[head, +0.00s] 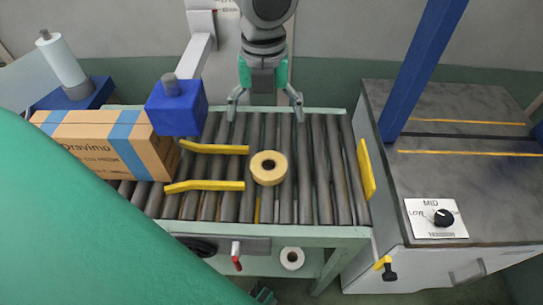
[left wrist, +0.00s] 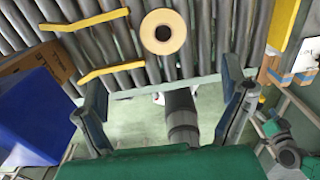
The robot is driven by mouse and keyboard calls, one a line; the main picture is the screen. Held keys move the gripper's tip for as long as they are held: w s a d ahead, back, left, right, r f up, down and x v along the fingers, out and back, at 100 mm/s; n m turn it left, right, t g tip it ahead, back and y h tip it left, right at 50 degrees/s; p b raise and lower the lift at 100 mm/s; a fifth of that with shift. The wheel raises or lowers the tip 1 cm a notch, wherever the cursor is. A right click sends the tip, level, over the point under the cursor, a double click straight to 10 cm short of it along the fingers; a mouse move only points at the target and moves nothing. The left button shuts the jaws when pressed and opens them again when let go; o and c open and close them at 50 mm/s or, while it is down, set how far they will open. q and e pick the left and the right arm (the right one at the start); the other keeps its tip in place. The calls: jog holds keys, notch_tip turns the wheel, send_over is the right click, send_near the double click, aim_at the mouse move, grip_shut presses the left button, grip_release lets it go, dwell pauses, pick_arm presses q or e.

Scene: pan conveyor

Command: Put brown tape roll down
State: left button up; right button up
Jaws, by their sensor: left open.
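The brown tape roll (head: 268,168), pale tan with a dark core hole, lies flat on the conveyor rollers (head: 305,185), just right of the yellow guide ends. It also shows at the top of the left wrist view (left wrist: 163,32). My green left arm crosses the lower left of the head view. Only a small part of my left gripper (head: 262,294) shows at the bottom edge, in front of the conveyor. In the left wrist view its fingers (left wrist: 165,108) are wide apart, and the roll lies beyond them, untouched. My right gripper is not visible.
Yellow guides (head: 215,149) stand left of the roll and a yellow stop (head: 365,170) right. A cardboard box (head: 95,145) and blue block (head: 178,108) are at left. A grey arm with a two-finger gripper (head: 265,103) hangs over the back rail.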

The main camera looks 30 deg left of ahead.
pick_arm(q)
notch_tip(320, 180, down, 2)
jog(key=b, duration=0.4)
send_over(269, 165)
jog(key=s, duration=0.1)
jog(key=f, duration=0.8)
jog(key=shift+s+d+f, duration=0.1)
jog(key=shift+d+f, duration=0.1)
jog(key=shift+f, duration=0.1)
jog(key=shift+d+f+b, duration=0.15)
jog(key=shift+f+b, duration=0.4)
jog(key=shift+f, duration=0.8)
jog(key=shift+d+f+b, duration=0.1)
jog(key=shift+f+b, duration=0.4)
jog(key=shift+f, duration=0.85)
jog(key=shift+s+r, duration=0.1)
jog(key=shift+c, duration=1.2)
jog(key=c, duration=1.2)
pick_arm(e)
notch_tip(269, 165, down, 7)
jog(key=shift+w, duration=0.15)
pick_arm(q)
jog(key=shift+o, duration=0.2)
notch_tip(269, 165, up, 10)
jog(key=p, duration=0.3)
jog(key=shift+p, duration=0.3)
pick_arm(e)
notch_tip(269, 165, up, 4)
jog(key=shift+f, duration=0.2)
